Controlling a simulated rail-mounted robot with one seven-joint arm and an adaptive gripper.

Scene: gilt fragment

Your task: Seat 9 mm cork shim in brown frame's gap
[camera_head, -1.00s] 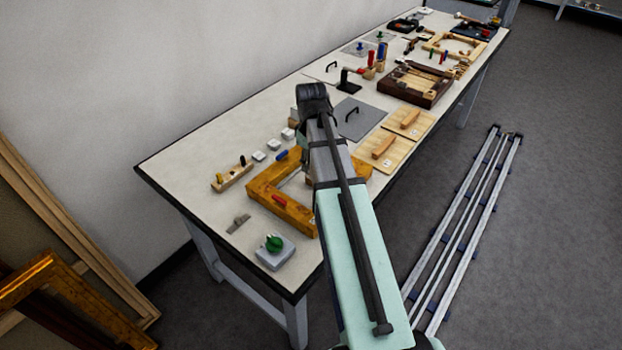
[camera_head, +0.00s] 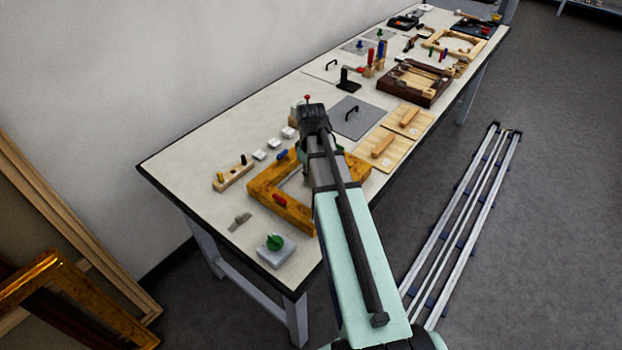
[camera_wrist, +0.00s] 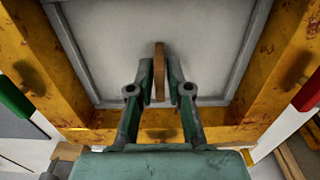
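My gripper (camera_wrist: 159,75) points down over the near end of the bench. Its two fingers stand close on either side of a thin brown strip (camera_wrist: 159,58) that looks like the cork shim and seems held between them; its thickness cannot be read. In the head view my arm hides the fingers and the strip. The dark brown frame (camera_head: 391,83) lies farther along the bench, beyond my gripper, with light wooden pieces inside it. Its gap cannot be made out.
An ochre gilt frame (camera_head: 262,196) lies below my gripper and fills the wrist view. Two pale boards with wooden blocks, a grey handled plate (camera_head: 366,115), and a small box with a green knob (camera_head: 275,243) lie around. A peg rack (camera_head: 234,178) stands at left.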

